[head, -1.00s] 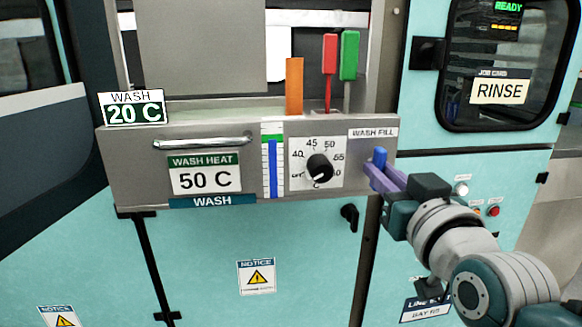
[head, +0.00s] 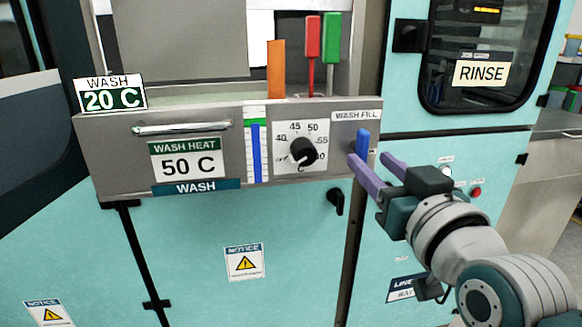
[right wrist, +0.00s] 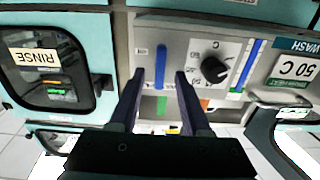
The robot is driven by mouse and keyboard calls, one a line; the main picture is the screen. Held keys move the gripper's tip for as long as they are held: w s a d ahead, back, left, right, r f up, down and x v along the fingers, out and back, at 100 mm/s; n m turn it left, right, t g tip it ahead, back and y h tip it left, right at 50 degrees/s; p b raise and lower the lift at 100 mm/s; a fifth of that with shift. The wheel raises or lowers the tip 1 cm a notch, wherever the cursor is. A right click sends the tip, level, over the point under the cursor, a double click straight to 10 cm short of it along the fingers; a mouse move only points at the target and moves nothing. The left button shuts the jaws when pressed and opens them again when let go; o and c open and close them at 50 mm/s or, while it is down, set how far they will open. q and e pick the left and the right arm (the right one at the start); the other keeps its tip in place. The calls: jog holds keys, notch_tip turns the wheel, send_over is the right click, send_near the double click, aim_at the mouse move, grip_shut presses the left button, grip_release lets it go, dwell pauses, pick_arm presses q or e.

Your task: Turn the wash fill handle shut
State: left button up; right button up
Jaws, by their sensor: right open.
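The wash fill handle (head: 362,142) is a blue lever standing upright at the right end of the grey wash panel, under the "WASH FILL" label (head: 356,116). In the right wrist view the blue handle (right wrist: 161,62) also runs upright, in line with the gap between my fingers. My right gripper (head: 369,158) is open, with one purple finger on each side of the handle as seen from the head. It holds nothing, and I cannot tell whether a finger touches the handle. My left gripper is not in view.
A black dial (head: 303,151) and a blue level gauge (head: 256,150) sit left of the handle. A towel bar (head: 180,128) is further left. Orange (head: 276,70), red (head: 313,50) and green (head: 331,40) upright pieces stand behind the panel. The rinse door (head: 490,60) is at right.

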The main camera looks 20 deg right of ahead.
jog(key=v, duration=0.7)
jog(key=shift+w, duration=0.1)
jog(key=s+a+f+n+g+y, duration=0.3)
jog(key=s+a+f+g+y, duration=0.15)
jog(key=a+f+g, duration=0.2)
jog(key=s+f+n+g, duration=0.25)
jog(key=s+g, duration=0.55)
jog(key=s, duration=0.5)
notch_tip(320, 180, up, 37)
jog(key=p, duration=3.8)
jog(key=shift+a+m+t, duration=0.35)
jog(key=shift+a, duration=0.15)
jog(key=shift+w, duration=0.15)
